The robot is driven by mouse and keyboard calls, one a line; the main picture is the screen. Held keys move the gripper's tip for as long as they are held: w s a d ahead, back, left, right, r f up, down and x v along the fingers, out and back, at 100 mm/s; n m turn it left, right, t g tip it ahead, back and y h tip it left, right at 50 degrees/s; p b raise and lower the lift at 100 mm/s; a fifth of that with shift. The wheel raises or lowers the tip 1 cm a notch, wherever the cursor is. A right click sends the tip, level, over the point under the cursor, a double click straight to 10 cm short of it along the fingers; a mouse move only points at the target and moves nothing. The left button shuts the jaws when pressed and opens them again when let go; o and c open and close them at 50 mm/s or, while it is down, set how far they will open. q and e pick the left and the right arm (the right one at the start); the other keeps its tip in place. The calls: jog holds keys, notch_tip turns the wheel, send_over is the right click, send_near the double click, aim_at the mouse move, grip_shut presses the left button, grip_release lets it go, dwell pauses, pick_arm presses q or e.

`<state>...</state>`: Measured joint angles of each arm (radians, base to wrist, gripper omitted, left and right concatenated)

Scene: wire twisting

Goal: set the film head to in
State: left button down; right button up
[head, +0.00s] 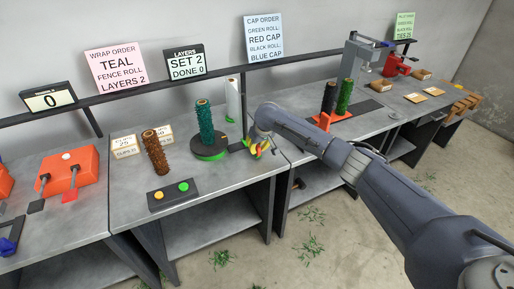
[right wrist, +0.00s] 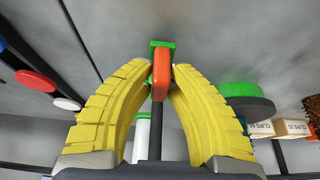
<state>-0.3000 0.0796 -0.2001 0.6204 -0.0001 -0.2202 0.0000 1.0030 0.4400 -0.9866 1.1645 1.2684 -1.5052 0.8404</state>
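My right gripper (head: 262,148) has yellow fingers and reaches in from the right, just right of the turntable. In the right wrist view, its fingers (right wrist: 162,72) close around an orange-red handle (right wrist: 161,78) that has a green piece (right wrist: 162,45) at its end and a dark rod behind it. This looks like the film head's handle, but its setting cannot be read. The white film roll (head: 232,98) stands upright behind the gripper. A teal roll (head: 205,118) stands on the dark and green turntable (head: 212,153). My left gripper is not in view.
A brown roll (head: 156,154) and clips signs (head: 124,147) stand left of the turntable. A button box (head: 172,195) sits at the front edge. An orange machine (head: 70,173) is farther left. Black (head: 328,98) and green (head: 344,97) rolls stand on the right bench.

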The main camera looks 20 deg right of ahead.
grip_shut()
jog(key=a, duration=0.4)
jog(key=s+a, duration=0.1)
jog(key=a, duration=0.2)
jog(key=shift+s, duration=0.1)
jog(key=shift+o, duration=2.2)
grip_release()
jog(key=shift+a, duration=0.15)
jog(key=shift+o, duration=0.8)
jog(key=shift+d+r, duration=0.2)
jog(key=shift+r, duration=0.05)
jog(key=v, duration=1.1)
jog(key=shift+s+r, duration=0.2)
